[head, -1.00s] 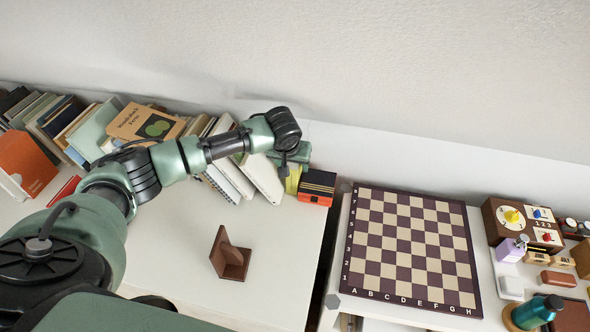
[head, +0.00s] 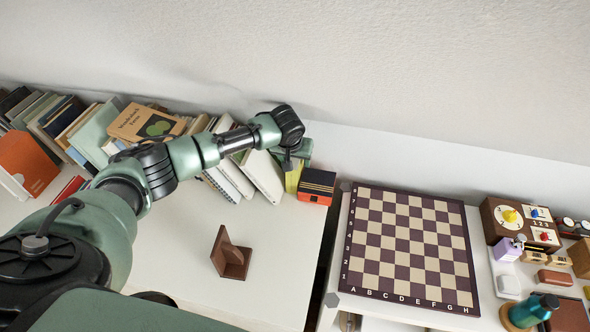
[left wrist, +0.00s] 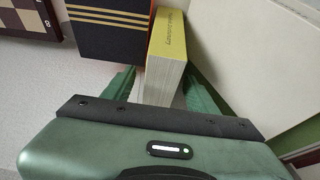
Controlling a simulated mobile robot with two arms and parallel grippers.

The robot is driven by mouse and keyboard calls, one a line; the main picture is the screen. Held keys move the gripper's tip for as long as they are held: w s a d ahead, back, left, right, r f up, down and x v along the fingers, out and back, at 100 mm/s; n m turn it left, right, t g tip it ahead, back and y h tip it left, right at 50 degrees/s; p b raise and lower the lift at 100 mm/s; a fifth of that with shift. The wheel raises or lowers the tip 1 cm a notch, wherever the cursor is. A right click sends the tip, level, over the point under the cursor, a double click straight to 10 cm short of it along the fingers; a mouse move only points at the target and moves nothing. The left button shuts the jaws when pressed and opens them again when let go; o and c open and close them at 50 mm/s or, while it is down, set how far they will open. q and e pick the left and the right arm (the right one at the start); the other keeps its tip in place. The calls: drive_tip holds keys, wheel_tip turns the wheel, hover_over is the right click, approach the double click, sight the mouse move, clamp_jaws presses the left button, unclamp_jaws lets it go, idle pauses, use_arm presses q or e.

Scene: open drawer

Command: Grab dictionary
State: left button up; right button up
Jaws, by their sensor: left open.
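The dictionary is a yellow book with pale page edges, standing upright; its lettered yellow cover shows in the left wrist view (left wrist: 170,37), and a yellow strip of it shows in the head view (head: 292,180). My left gripper (head: 300,154) is at the book's top, at the right end of the book row. In the left wrist view my open left gripper (left wrist: 160,88) has one green finger on each side of the book. I cannot tell whether either finger touches it. My right gripper is not in view.
A brown bookend (head: 231,255) stands on the white surface. A chessboard (head: 410,248) lies to the right, past a gap. The wall is behind.

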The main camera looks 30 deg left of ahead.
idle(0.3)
use_arm(q)
clamp_jaws()
idle(1.3)
